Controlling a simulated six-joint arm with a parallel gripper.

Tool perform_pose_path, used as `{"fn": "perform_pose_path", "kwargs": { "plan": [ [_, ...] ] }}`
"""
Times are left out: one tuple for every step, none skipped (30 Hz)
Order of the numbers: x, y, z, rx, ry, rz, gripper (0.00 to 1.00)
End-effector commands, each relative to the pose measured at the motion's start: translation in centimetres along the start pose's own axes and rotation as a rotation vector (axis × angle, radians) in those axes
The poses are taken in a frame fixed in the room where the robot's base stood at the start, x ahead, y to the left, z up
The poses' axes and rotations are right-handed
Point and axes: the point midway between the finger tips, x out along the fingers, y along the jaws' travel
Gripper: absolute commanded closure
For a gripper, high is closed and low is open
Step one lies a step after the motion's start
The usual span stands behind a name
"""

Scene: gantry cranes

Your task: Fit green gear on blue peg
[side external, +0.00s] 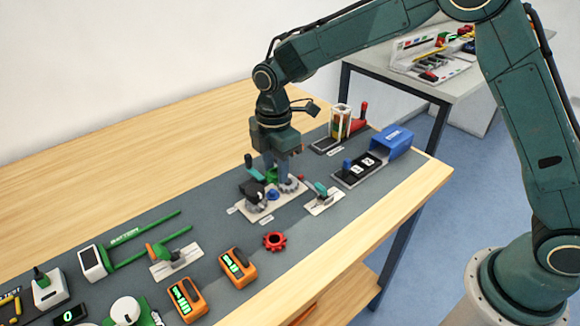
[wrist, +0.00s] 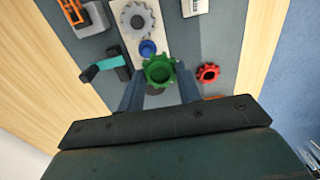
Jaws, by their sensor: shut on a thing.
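My gripper (wrist: 160,88) is shut on the green gear (wrist: 158,71), which sits between the two fingertips in the wrist view. In the side external view the green gear (side external: 271,174) shows only in part behind my gripper (side external: 275,180). The blue peg (wrist: 148,47) stands on a light base plate, just beyond the green gear in the wrist view. The blue peg (side external: 272,194) also shows low beside my gripper in the side view. The gear looks off to one side of the peg; its height above the plate is hard to tell.
A grey gear (wrist: 137,18) sits on the same plate (wrist: 151,34). A loose red gear (side external: 274,241) lies on the mat. A teal-handled clamp (side external: 322,192) stands close by. Orange meters (side external: 238,267) and a blue bin (side external: 391,142) are farther off.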

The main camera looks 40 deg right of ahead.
Motion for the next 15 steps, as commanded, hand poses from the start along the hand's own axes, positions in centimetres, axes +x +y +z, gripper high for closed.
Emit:
{"fn": "perform_pose_path", "kwargs": {
  "plan": [
    [0.0,0.7,0.1,0.001,0.000,0.000,0.86],
    [0.0,1.0,0.2,0.000,0.000,0.000,0.86],
    [0.0,1.4,0.3,-0.002,0.000,0.000,0.86],
    [-0.1,1.6,0.3,-0.003,0.000,0.000,0.86],
    [-0.1,1.8,0.3,-0.004,0.000,-0.001,0.86],
    [-0.1,1.9,0.4,-0.004,0.000,-0.001,0.86],
    [-0.1,2.1,0.4,-0.005,0.000,0.000,0.86],
    [-0.1,2.1,0.4,-0.005,0.000,0.000,0.86],
    [-0.1,2.2,0.4,-0.005,0.000,-0.001,0.86],
    [-0.1,2.2,0.4,-0.006,0.000,-0.001,0.86],
    [-0.1,2.2,0.4,-0.006,0.000,-0.001,0.86],
    [-0.1,2.2,0.4,-0.006,0.000,-0.001,0.86],
    [-0.1,2.2,0.4,-0.006,0.000,-0.001,0.86],
    [-0.1,2.2,0.4,-0.006,0.000,-0.001,0.86],
    [-0.1,2.2,0.4,-0.006,0.000,-0.001,0.86]
  ]
}}
